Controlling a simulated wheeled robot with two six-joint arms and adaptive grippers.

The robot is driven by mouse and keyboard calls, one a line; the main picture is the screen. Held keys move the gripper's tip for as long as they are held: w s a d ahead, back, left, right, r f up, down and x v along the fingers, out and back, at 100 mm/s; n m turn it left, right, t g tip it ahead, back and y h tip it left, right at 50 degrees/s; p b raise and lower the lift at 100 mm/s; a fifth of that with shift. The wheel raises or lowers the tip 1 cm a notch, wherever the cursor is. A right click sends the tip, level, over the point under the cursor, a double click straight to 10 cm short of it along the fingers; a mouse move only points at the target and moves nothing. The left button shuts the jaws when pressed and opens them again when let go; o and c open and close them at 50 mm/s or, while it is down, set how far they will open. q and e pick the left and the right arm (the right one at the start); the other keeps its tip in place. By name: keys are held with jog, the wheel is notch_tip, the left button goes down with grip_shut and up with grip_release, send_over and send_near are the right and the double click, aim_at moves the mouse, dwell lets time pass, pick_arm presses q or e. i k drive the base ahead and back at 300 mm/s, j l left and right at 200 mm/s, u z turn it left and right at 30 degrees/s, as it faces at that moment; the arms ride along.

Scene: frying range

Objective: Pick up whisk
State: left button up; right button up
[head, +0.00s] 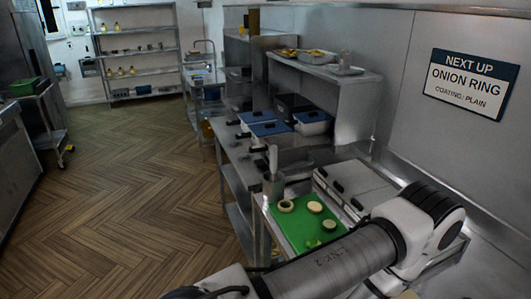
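I cannot make out a whisk for certain. A small metal canister (273,187) stands at the left edge of the near counter. An upright pale grey handle (272,158) sticks up from it; its lower end is hidden, so I cannot tell what tool it is. One of my arms crosses the bottom of the head view, in front of the near counter. Neither gripper's fingers can be made out.
A green cutting board (291,228) beside the canister holds several pale cut pieces. Lidded metal pans (350,184) lie to its right, blue-lidded tubs (265,129) behind. A sign (470,82) reads "NEXT UP ONION RING". The wooden floor (130,190) at left is clear.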

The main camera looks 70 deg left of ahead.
aim_at(274, 150)
jog(key=k+j+u, duration=0.15)
jog(key=u, duration=1.45)
